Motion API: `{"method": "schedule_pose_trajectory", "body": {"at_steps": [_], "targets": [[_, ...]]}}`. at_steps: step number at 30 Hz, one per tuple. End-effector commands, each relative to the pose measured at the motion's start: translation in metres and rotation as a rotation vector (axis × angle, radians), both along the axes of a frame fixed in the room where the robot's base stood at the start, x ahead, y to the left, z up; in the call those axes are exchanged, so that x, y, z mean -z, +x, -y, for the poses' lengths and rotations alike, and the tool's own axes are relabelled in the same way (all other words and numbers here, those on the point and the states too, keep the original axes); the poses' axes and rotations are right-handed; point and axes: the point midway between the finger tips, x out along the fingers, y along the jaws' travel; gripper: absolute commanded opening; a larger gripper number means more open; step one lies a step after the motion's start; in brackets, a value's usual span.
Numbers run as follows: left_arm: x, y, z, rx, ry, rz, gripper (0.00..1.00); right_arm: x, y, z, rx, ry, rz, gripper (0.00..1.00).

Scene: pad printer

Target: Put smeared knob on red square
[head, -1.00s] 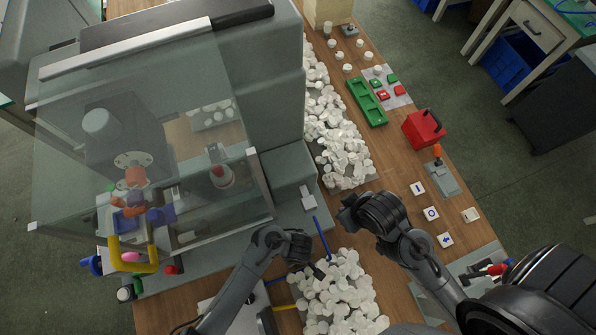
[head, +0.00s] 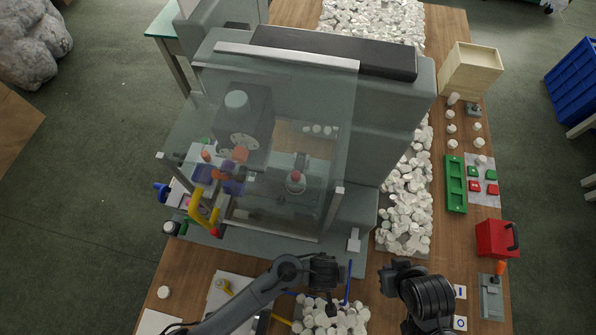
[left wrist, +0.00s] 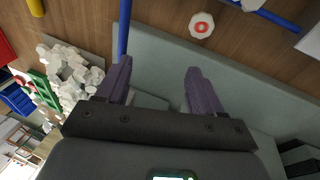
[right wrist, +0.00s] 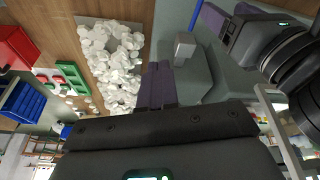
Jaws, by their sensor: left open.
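I cannot tell whether the print is smeared. It is ahead of my left gripper (left wrist: 158,80), which is open and empty. In the head view my left gripper (head: 328,300) is low beside the machine's front edge. Two red squares (head: 474,186) (head: 492,188) lie on a grey mat (head: 486,200) at the right. My right gripper (right wrist: 160,85) looks shut and empty; it also shows in the head view (head: 385,280).
The pad printer (head: 240,180) with its clear guard fills the middle left. Piles of white knobs (head: 405,210) lie beside it and near the front (head: 325,316). A green tray (head: 455,185), a red box (head: 496,238) and a wooden bin (head: 470,70) stand on the right.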

Motion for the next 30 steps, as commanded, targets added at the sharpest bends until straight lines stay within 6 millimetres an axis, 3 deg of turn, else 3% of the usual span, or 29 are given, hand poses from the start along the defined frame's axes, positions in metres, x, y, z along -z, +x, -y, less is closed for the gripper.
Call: {"method": "schedule_pose_trajectory", "body": {"at_steps": [5,9,15,18,19,24,30], "targets": [[-0.047,0.026,-0.059,-0.007,-0.031,0.1,0.67,0.0,0.0,0.0,0.002,0.002,0.0,0.0],[-0.073,0.035,-0.126,-0.007,0.015,0.16,0.67,0.0,0.0,-0.001,0.003,0.004,-0.001,0.0],[-0.11,0.021,-0.236,0.015,0.135,0.211,0.67,0.0,0.0,-0.001,0.003,0.004,-0.001,0.0],[-0.126,0.009,-0.274,0.036,0.187,0.221,0.67,0.0,0.0,-0.001,0.002,0.004,-0.002,0.0],[-0.13,0.006,-0.283,0.041,0.2,0.222,0.67,0.0,0.0,-0.001,0.002,0.004,-0.002,0.0],[-0.143,-0.005,-0.31,0.065,0.241,0.227,0.67,0.0,0.0,0.0,0.001,0.001,-0.001,0.26],[-0.145,-0.006,-0.314,0.073,0.248,0.229,0.67,0.001,0.0,0.001,-0.003,-0.004,-0.001,0.56]]}}
